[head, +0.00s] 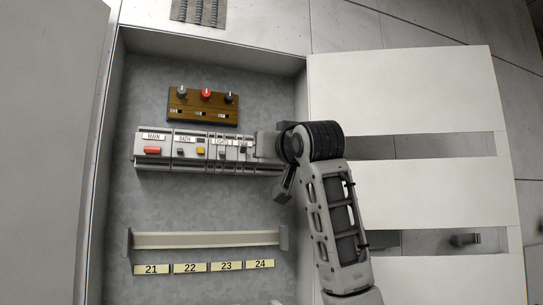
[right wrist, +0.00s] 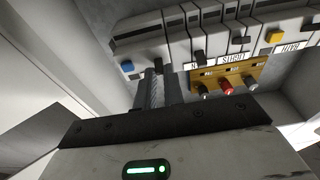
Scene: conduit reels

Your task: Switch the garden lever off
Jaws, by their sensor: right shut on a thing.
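The row of breaker modules (head: 185,164) runs across the open cabinet, with labels MAIN, BATH and LIGHTS readable from the left. My right gripper (head: 262,145) reaches in from the right and covers the right end of this row, where the garden lever is. In the right wrist view, which shows the row upside down, its fingers (right wrist: 158,88) are close together against the modules, between a blue button (right wrist: 127,66) and a dark lever (right wrist: 197,56). My left gripper is not in view.
A wooden panel with knobs (head: 203,106) sits just above the row; its red knob (right wrist: 226,87) shows near my fingers. A rail (head: 205,240) and number plates 21 to 24 lie below. The open cabinet door (head: 400,90) is at the right.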

